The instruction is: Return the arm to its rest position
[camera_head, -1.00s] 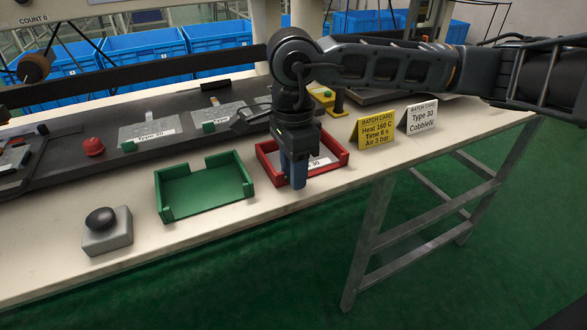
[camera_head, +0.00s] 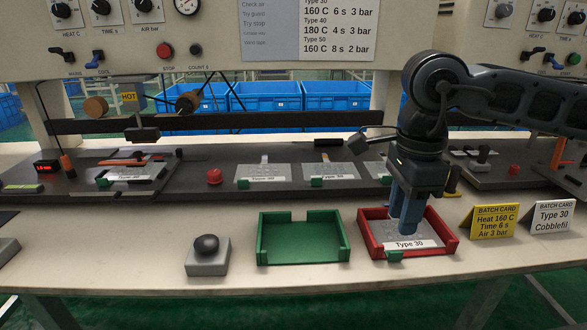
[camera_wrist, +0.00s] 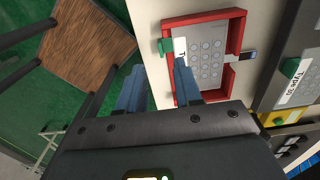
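My gripper (camera_head: 403,218) hangs fingers-down over the red tray (camera_head: 452,246), in front of the black press bench. In the wrist view its two blue fingers (camera_wrist: 159,68) stand apart with nothing between them. A grey dotted film plate labelled Type 30 (camera_head: 415,244), with a green tab, lies in the red tray. The plate also shows in the wrist view (camera_wrist: 210,62), beyond the right finger. In the head view the fingers hide part of the plate. My arm reaches in from the right.
An empty green tray (camera_head: 300,258) and a grey box with a black button (camera_head: 207,262) stand to the left. Yellow (camera_head: 494,222) and white (camera_head: 552,217) batch cards stand to the right. More labelled plates (camera_head: 262,172) lie on the bench behind. Panels with knobs hang above.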

